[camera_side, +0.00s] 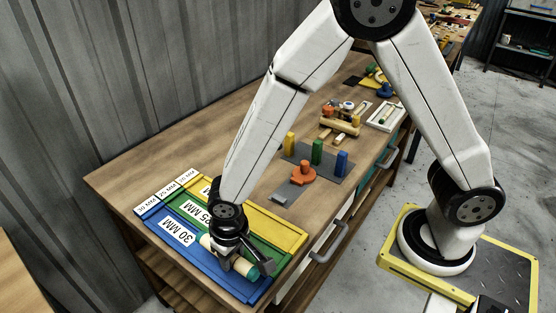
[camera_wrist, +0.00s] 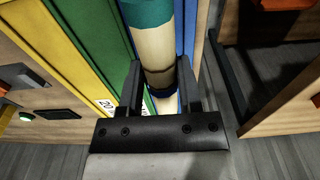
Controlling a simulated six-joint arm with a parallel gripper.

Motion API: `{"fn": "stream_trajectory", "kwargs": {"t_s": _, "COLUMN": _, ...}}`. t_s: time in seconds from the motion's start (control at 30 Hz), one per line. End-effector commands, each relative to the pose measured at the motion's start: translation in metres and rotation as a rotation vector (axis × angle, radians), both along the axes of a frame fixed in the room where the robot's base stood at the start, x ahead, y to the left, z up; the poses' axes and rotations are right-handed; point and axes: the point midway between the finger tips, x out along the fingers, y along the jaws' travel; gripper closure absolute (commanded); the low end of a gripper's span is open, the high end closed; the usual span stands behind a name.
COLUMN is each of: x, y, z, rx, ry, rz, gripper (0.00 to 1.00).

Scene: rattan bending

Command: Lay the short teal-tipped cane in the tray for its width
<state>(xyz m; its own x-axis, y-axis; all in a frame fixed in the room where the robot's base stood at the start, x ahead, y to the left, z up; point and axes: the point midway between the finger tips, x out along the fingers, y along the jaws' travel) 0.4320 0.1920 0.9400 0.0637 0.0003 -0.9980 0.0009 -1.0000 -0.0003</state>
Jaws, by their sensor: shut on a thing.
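The short cane (camera_wrist: 153,48) is cream with a dark band and a teal tip. In the side view its teal end (camera_side: 252,272) points to the lower right and its pale end to the upper left. My gripper (camera_side: 229,263) is shut around its middle; the fingers (camera_wrist: 160,76) flank it in the wrist view. The cane lies low over the blue 30 MM tray (camera_side: 192,257) and close to the green 25 MM tray (camera_side: 268,251). I cannot tell whether it touches the tray floor. The yellow 20 MM tray (camera_side: 278,226) is beyond the green one.
A grey plate with yellow, green and blue pegs (camera_side: 317,152) and an orange piece (camera_side: 302,174) stands behind the trays. A wooden rack (camera_side: 340,124) and a white tray (camera_side: 386,116) are farther back. The bench's left part is bare.

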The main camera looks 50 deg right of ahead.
Motion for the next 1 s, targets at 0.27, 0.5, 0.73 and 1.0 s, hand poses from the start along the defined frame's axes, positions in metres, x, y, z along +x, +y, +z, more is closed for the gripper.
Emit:
{"fn": "stream_trajectory", "kwargs": {"t_s": 0.27, "x": 0.000, "y": 0.000, "z": -0.020, "rx": 0.000, "ry": 0.001, "rz": 0.001, "gripper": 1.00}}
{"fn": "stream_trajectory", "kwargs": {"t_s": 0.5, "x": 0.000, "y": 0.000, "z": -0.026, "rx": 0.000, "ry": 0.000, "rz": 0.001, "gripper": 1.00}}
{"fn": "stream_trajectory", "kwargs": {"t_s": 0.73, "x": 0.000, "y": 0.000, "z": -0.026, "rx": 0.001, "ry": 0.000, "rz": 0.001, "gripper": 1.00}}
{"fn": "stream_trajectory", "kwargs": {"t_s": 1.0, "x": 0.000, "y": 0.000, "z": -0.026, "rx": 0.001, "ry": 0.000, "rz": 0.000, "gripper": 0.46}}
